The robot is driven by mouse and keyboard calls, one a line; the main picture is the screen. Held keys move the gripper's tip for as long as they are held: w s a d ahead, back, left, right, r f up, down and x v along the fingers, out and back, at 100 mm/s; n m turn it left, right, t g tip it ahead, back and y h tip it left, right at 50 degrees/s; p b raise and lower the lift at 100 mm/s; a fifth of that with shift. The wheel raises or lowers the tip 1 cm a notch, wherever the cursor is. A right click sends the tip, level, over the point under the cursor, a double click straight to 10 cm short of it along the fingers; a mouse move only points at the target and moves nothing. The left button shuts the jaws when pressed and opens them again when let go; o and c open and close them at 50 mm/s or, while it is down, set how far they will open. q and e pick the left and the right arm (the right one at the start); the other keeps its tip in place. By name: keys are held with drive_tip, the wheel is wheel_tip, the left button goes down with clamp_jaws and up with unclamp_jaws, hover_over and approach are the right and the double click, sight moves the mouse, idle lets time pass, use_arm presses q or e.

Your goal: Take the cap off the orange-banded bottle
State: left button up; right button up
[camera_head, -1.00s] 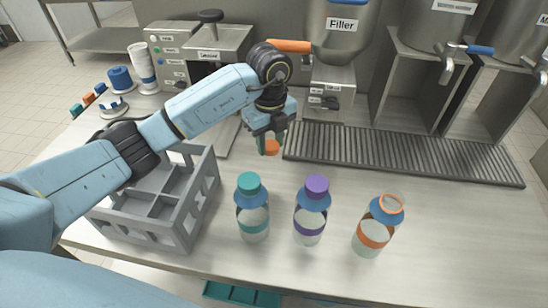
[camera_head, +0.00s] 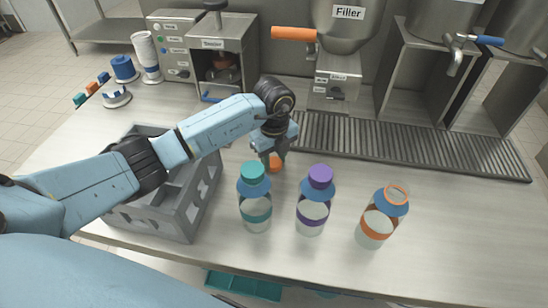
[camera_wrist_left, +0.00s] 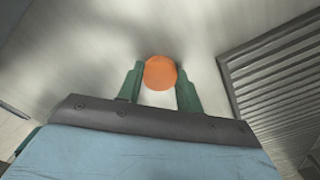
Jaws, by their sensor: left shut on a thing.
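The orange-banded bottle (camera_head: 377,228) stands at the right of the bottle row, with an open orange ring at its neck and no cap on it. My left gripper (camera_head: 274,163) is shut on an orange cap (camera_head: 274,166), low over the table behind the teal-capped and purple-capped bottles. In the left wrist view the orange cap (camera_wrist_left: 160,73) sits between the two green fingertips. Whether the cap touches the table is hard to tell. My right gripper is not in view.
A teal-capped bottle (camera_head: 255,207) and a purple-capped bottle (camera_head: 312,211) stand in front of my left gripper. A grey crate (camera_head: 190,211) is at the left. A ribbed drain grate (camera_head: 400,143) lies behind, below the filler (camera_head: 341,30).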

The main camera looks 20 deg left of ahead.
use_arm(q)
drive_tip(key=shift+f, duration=0.2)
drive_tip(key=o, duration=1.1)
drive_tip(key=shift+r, duration=0.1)
